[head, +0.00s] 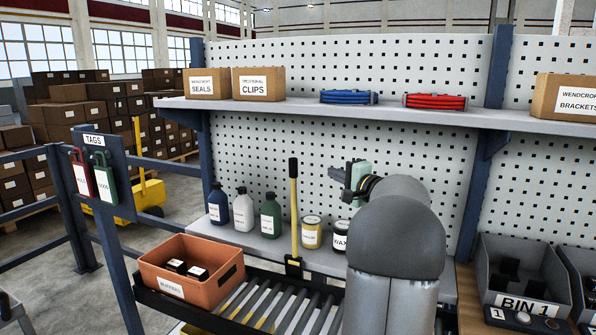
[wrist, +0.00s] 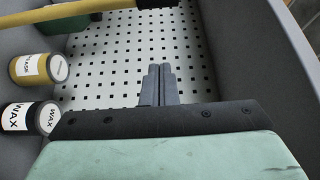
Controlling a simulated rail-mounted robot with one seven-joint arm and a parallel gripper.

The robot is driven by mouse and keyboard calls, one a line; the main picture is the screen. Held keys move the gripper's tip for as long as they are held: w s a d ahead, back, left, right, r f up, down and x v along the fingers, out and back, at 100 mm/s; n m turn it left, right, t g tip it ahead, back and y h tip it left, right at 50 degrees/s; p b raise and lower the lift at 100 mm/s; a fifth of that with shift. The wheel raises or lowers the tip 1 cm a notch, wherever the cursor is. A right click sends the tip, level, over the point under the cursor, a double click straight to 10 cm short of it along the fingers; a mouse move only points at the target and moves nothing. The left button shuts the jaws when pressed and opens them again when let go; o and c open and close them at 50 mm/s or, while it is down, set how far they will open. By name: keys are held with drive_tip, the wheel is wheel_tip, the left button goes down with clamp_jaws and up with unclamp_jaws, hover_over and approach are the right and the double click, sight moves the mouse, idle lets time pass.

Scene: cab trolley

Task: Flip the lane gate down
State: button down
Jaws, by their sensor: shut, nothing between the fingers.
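The lane gate looks to be the yellow upright bar (head: 294,215) with a black grip on top and a black bracket at its foot. It stands upright at the back edge of the roller conveyor (head: 275,305). In the wrist view the yellow bar (wrist: 45,14) runs across the upper left, its dark grip at the top edge. My gripper (head: 333,174) is to the right of the bar's upper part, fingers pointing left, apart from it. In the wrist view my gripper's fingers (wrist: 161,84) are together and empty.
An orange bin (head: 205,290) with small dark boxes sits left on the conveyor. A shelf (head: 350,108) runs above. Grey bins (head: 515,275) stand at right.

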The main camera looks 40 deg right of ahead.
drive_tip(key=w+p, duration=0.4)
drive_tip(key=w, duration=0.7)
drive_tip(key=s+a, duration=0.1)
drive_tip(key=a, duration=0.1)
drive_tip(key=s+a, duration=0.1)
drive_tip(key=shift+a+p, duration=0.35)
drive_tip(key=shift+a, duration=0.05)
drive_tip(key=shift+s, duration=0.1)
